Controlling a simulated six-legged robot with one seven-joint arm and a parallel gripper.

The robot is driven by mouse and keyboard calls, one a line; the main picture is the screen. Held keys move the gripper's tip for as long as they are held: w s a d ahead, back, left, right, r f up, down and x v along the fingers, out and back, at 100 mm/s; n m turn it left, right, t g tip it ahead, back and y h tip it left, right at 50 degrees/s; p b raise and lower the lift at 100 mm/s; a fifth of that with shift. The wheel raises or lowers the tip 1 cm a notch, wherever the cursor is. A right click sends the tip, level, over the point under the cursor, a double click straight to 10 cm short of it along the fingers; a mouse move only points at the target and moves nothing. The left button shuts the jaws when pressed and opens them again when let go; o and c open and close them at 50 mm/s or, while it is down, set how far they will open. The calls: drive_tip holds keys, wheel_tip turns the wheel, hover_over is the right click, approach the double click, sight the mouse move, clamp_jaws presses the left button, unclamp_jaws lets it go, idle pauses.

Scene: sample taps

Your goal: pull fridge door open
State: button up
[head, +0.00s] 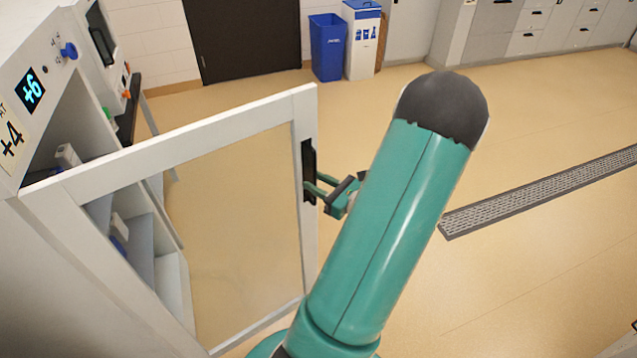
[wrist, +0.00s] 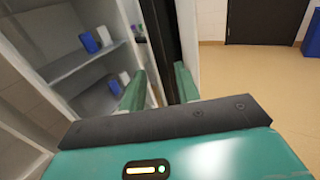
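The fridge door (head: 306,250) has a white frame around a clear pane. It stands swung well out from the white fridge cabinet (head: 45,130), whose shelves show behind it. A black vertical handle (head: 308,170) is on the door's free edge. My gripper (head: 317,188) is at the handle's lower part, its fingers pointing left toward it. In the wrist view the two green fingers (wrist: 160,88) are apart, and the dark handle (wrist: 164,40) runs up between them, nearer the right finger. A gap shows at the left finger. Any contact is hard to make out.
Shelves (wrist: 90,65) inside hold blue and white containers. A blue bin (head: 327,48) and a white bin (head: 362,45) stand by a dark door (head: 245,35) at the back. A floor grate (head: 540,190) lies at right. The tan floor around is clear.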

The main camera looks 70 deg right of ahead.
drive_tip(key=v, duration=1.4)
drive_tip(key=shift+w, duration=0.1)
drive_tip(key=w+a+r+n+g+y, duration=0.4)
drive_tip(key=w+a+n+g+y, duration=0.15)
drive_tip(key=w+a+n, duration=0.4)
drive_tip(key=w+a+r+n+g+y, duration=0.3)
drive_tip(key=w+a+n+g+y, duration=0.3)
drive_tip(key=w+a+n, duration=0.4)
drive_tip(key=w+a+r+n+h, duration=0.1)
drive_tip(key=a+r+n+h, duration=0.2)
drive_tip(key=a+n, duration=0.6)
drive_tip(key=w+a+r+n+h, duration=0.2)
drive_tip(key=a+r+n+h, duration=0.2)
drive_tip(key=a+r+n, duration=0.4)
drive_tip(key=a+n, duration=0.2)
drive_tip(key=a, duration=0.1)
drive_tip(key=shift+w+a+r, duration=0.2)
drive_tip(key=shift+w+r, duration=0.05)
drive_tip(key=shift+w, duration=0.05)
